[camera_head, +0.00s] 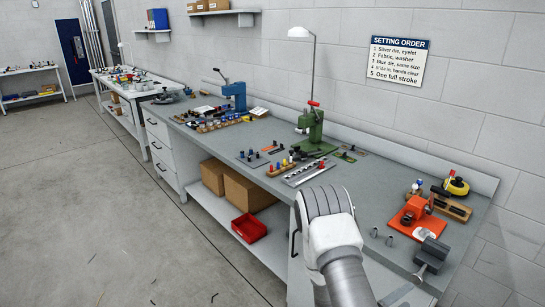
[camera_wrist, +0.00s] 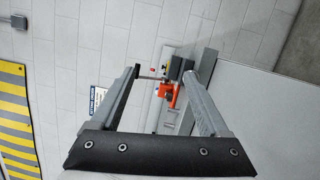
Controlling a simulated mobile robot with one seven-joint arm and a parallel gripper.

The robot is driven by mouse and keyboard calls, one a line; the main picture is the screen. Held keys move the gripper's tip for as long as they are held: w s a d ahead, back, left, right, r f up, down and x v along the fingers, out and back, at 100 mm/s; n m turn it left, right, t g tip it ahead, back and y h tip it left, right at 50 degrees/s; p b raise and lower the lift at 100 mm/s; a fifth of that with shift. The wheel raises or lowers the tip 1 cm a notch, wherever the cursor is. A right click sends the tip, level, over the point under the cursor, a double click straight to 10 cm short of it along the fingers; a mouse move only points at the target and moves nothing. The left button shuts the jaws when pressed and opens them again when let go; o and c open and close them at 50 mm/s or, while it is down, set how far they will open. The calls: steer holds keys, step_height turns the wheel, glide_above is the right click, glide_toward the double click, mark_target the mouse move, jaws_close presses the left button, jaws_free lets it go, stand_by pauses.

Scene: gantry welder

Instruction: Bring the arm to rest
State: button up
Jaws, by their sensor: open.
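My arm (camera_head: 335,235) rises from the bottom of the head view, in front of the bench's near edge. Its white and grey links show there, but the gripper itself is out of that view. In the wrist view my gripper (camera_wrist: 161,76) has its two long grey fingers spread apart with nothing held between them. The bench with an orange tool shows beyond the fingertips, apart from them.
A long grey workbench (camera_head: 225,137) runs along the wall. It carries a green press (camera_head: 315,130), a blue press (camera_head: 235,93), an orange tool (camera_head: 412,212) and a grey vise (camera_head: 432,254). A red bin (camera_head: 249,228) sits on the lower shelf. The floor at left is clear.

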steer(key=s+r+m+g+y, duration=0.4)
steer(key=s+r+m+g, duration=0.65)
steer(key=r, duration=0.55)
steer(key=s+a+r+n+t+y, duration=0.2)
steer(key=a+r+t+y, duration=0.2)
steer(key=a, duration=0.5)
steer(key=s+a+r+n+t+y, duration=0.1)
steer(key=s+a+r+t+y, duration=0.1)
steer(key=a+r+t+y, duration=0.2)
steer(key=a+r+y, duration=0.3)
steer(key=a+y, duration=0.1)
steer(key=a, duration=0.2)
steer(key=shift+s+r+n+y, duration=0.2)
steer(key=shift+r+n+y, duration=0.05)
steer(key=shift+n+y, duration=0.15)
